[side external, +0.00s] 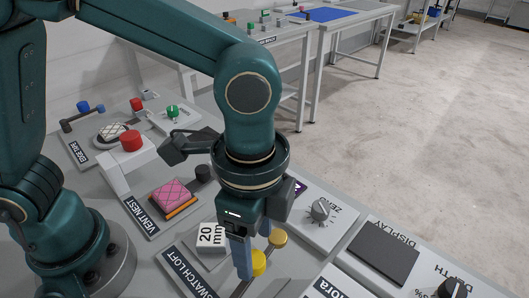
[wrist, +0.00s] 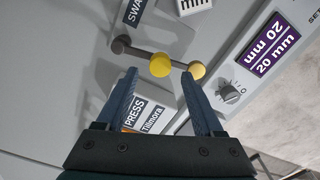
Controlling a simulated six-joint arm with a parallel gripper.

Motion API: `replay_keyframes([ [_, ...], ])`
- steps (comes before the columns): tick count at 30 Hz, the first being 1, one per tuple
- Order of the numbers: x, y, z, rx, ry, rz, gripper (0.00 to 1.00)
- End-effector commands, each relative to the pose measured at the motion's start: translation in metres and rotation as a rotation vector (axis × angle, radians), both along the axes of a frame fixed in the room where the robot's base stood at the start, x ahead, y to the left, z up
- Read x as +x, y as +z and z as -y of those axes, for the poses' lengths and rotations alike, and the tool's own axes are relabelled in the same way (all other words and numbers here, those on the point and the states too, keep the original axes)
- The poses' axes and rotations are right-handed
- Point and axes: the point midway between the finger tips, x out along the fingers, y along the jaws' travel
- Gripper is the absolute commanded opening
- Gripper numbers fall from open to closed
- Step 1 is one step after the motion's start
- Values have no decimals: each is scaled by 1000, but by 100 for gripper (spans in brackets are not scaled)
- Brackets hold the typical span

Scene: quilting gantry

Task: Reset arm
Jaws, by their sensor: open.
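My gripper (side external: 254,258) points down over the right part of the bench, near the SWATCH LOFT label (side external: 193,275). Its two blue fingers are apart with nothing held between them. In the wrist view my gripper (wrist: 159,75) has a yellow knob (wrist: 160,65) showing between its fingertips. A second yellow knob (wrist: 197,70) is by the right fingertip. A dark bar (wrist: 140,53) runs from a dark round end towards the yellow knobs. I cannot tell whether the fingers touch the knobs. In the side view one yellow knob (side external: 258,264) is partly hidden by a finger.
A white block marked 20 mm (side external: 210,236) stands left of my gripper. A pink quilted swatch (side external: 171,193) lies at the vent nest. A red knob (side external: 131,140) stands behind it. A purple display (wrist: 268,50) reads 20 mm, beside a grey dial (side external: 320,209). A dark panel (side external: 384,252) lies right.

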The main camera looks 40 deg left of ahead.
Motion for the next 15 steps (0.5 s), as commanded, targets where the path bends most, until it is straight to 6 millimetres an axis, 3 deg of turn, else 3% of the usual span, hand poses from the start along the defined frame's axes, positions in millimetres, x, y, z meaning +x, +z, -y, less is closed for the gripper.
replay_keyframes([
  [6, 0, 20, 0, -2, 0, 2, 69],
  [15, 0, 22, 0, 0, 0, 0, 69],
])
